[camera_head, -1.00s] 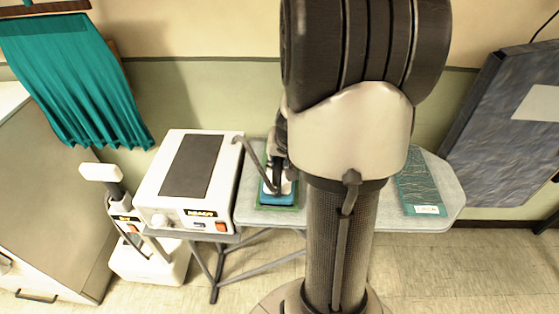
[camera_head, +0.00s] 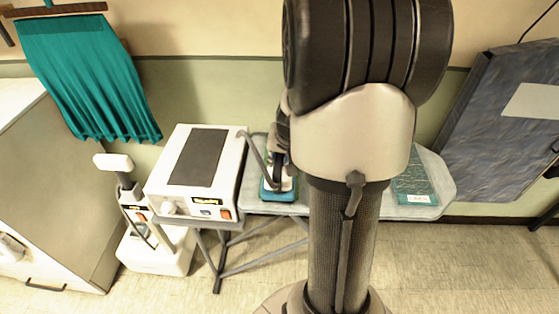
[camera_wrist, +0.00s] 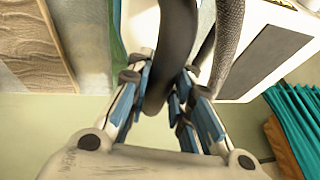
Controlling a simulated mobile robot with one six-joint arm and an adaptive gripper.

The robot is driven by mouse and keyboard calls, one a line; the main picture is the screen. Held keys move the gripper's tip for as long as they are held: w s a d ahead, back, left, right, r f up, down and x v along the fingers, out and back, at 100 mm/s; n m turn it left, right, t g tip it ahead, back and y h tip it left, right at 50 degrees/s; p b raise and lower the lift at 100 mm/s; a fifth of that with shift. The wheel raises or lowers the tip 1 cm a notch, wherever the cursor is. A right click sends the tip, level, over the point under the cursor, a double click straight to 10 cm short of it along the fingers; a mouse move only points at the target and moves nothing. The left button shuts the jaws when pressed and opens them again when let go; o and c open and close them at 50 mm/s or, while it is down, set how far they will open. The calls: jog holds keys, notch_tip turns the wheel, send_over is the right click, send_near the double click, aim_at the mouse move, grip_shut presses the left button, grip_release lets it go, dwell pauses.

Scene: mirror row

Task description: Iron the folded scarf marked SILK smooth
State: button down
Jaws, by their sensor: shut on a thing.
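My gripper (camera_wrist: 158,90) is shut around the dark curved handle (camera_wrist: 170,50) of the iron. A folded teal scarf (camera_head: 413,177) with a white label lies at the board's right end. I cannot read that label surely. My arm hides the board's middle.
A brown-grey rippled piece (camera_wrist: 30,50) shows in the wrist view. A teal curtain (camera_head: 85,75) hangs back left; a dark panel (camera_head: 500,130) leans at right.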

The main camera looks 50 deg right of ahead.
jog(key=shift+r+p, duration=2.1)
jog(key=shift+r, duration=0.65)
